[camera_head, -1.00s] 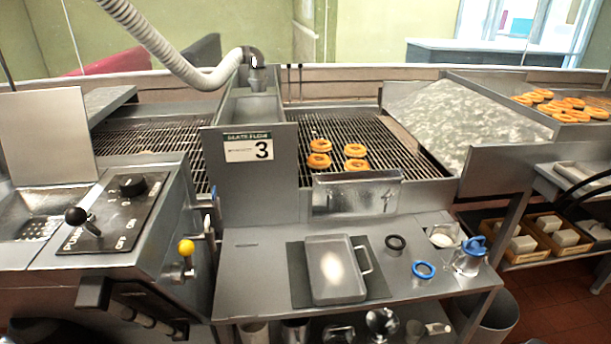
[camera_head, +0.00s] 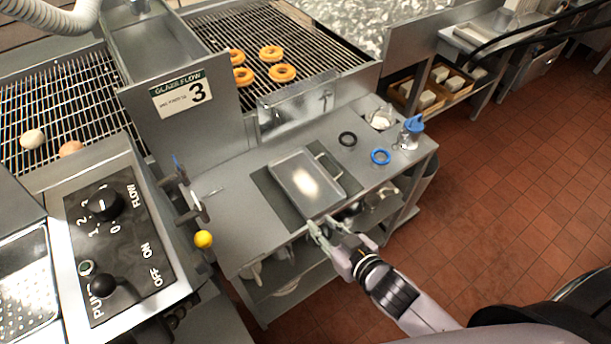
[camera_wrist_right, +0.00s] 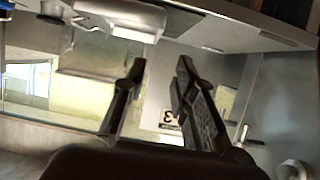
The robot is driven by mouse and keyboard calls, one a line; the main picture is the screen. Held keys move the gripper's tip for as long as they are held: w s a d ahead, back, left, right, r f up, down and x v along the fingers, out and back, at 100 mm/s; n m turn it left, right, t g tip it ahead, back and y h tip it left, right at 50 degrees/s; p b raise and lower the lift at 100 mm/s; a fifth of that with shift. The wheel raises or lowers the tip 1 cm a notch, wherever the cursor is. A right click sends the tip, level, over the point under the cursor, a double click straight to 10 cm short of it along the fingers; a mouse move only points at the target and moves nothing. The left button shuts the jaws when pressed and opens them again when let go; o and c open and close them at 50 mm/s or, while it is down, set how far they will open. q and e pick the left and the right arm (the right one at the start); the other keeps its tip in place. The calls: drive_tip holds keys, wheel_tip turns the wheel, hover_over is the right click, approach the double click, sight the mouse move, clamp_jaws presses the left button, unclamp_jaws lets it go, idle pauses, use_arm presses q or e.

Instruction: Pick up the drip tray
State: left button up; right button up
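The drip tray (camera_head: 300,189) is a shallow grey metal tray with a loop handle (camera_head: 329,163) on its right side. It lies flat on a dark mat (camera_head: 265,184) on the steel worktop in the head view. My right gripper (camera_head: 318,228) is at the worktop's front edge, just in front of the tray's near edge. Whether it touches the tray is unclear from the head view. In the right wrist view, its two fingers (camera_wrist_right: 160,70) stand apart with nothing between them. My left gripper is in neither view.
A yellow-knobbed lever (camera_head: 203,239) is at left. Donuts (camera_head: 283,73) lie on the rack behind. Open red-tiled floor (camera_head: 500,190) is at right.

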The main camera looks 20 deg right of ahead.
drive_tip(key=w, duration=0.3)
drive_tip(key=p, duration=0.2)
approach(288, 192)
drive_tip(key=x, duration=0.3)
drive_tip(key=shift+w, duration=0.3)
drive_tip(key=shift+p+x, duration=0.4)
drive_tip(key=shift+x, duration=2.35)
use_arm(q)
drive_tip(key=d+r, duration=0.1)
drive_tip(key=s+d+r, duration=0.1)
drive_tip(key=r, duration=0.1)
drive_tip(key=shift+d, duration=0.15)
use_arm(e)
drive_tip(key=shift+f, duration=0.1)
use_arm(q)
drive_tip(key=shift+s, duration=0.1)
use_arm(e)
drive_tip(key=shift+s, duration=0.1)
drive_tip(key=shift+c, duration=0.6)
clamp_jaws()
